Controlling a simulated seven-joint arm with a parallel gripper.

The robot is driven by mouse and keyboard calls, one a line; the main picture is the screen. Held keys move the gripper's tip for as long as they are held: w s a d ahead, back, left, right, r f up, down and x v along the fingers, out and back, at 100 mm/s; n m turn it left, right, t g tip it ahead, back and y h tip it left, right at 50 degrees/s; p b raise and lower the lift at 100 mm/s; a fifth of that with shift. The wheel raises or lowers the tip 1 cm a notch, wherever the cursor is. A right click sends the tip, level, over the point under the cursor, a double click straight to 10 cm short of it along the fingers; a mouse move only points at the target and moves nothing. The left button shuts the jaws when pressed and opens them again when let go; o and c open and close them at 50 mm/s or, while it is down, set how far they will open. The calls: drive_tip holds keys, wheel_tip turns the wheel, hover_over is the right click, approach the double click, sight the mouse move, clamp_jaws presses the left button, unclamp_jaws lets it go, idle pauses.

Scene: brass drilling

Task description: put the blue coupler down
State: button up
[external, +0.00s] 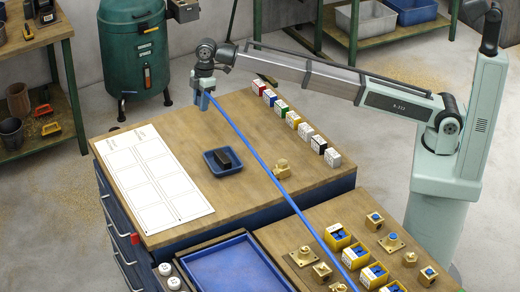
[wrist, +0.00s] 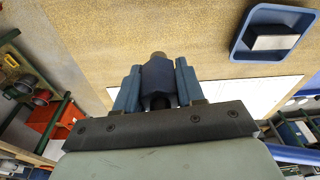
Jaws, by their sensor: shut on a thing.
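My gripper (external: 204,104) is above the back part of the wooden bench (external: 235,125), pointing down. In the wrist view its two blue-grey fingers (wrist: 158,90) are shut on the blue coupler (wrist: 158,74), a dark blue body with a brass-coloured tip. In the external view the fingers largely hide the coupler. A straight blue hose or bar (external: 262,150) runs from near my gripper down to the lower right, across the bench. I cannot tell whether the coupler touches the bench.
A white sheet with printed boxes (external: 150,170) lies left on the bench. A small blue tray (external: 211,169) holds a black block (external: 224,158). A brass fitting (external: 282,170) stands to its right. Coloured boxes (external: 293,119) line the right back edge. Bare wood lies around the tray.

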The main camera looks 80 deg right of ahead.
drive_tip(key=s+d+m, duration=0.2)
drive_tip(key=d+m, duration=0.1)
drive_tip(key=d, duration=1.9)
drive_tip(key=shift+n, duration=0.9)
drive_tip(key=shift+s+d+f, duration=0.1)
drive_tip(key=shift+s+f, duration=0.45)
drive_tip(key=shift+f, duration=1.1)
drive_tip(key=shift+s+f, duration=0.55)
drive_tip(key=shift+f, duration=1.1)
drive_tip(key=shift+s+d+f, duration=0.1)
drive_tip(key=shift+s+f, duration=0.45)
drive_tip(key=shift+f, duration=1.1)
drive_tip(key=shift+f, duration=0.1)
drive_tip(key=o, duration=1.1)
wheel_tip(320, 180, up, 12)
drive_tip(key=s+d, duration=0.1)
drive_tip(key=shift+s, duration=0.15)
